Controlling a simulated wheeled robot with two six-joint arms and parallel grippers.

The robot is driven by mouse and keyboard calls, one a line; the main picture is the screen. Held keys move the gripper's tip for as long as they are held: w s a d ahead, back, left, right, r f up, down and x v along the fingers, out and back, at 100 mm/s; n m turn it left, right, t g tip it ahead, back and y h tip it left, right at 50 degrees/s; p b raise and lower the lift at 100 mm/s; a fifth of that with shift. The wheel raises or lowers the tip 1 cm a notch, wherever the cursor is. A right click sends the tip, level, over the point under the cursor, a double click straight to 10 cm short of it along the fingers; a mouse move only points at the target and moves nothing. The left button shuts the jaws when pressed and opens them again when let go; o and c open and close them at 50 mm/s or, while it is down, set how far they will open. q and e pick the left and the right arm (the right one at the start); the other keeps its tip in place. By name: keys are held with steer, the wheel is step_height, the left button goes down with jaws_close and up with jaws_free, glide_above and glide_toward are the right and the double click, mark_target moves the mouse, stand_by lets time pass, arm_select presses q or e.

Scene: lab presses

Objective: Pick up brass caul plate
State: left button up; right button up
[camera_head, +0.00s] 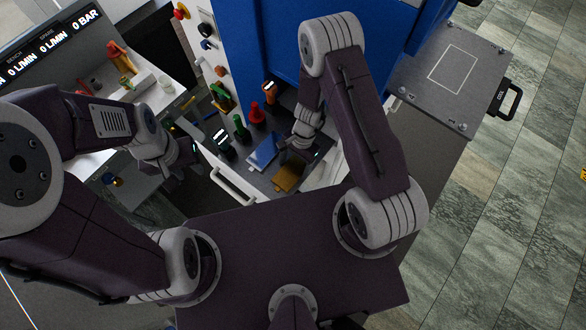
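A brass-coloured plate (288,178), which looks like the brass caul plate, lies flat on the dark work surface just in front of the blue cabinet. My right gripper (291,161) points down close to its far edge. The gripper's dark fingers are small and partly hidden by my wrist, so I cannot tell whether they touch the plate or how far apart they are. My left gripper (188,168) is to the left, away from the plate, with its dark fingers spread and nothing visible between them.
A blue plate (263,151) lies beside the brass one. Green bottles (241,129), a red item (257,113) and an orange-topped item (270,91) stand behind. A white drawer handle (232,186) is at the front. A grey metal platen (450,75) is at right.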

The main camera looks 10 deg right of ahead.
mark_target(294, 168)
steer(key=shift+s, duration=0.1)
jaws_close()
steer(key=shift+r, duration=0.15)
steer(key=shift+r, duration=0.35)
step_height(294, 168, up, 9)
steer(key=shift+p, duration=0.45)
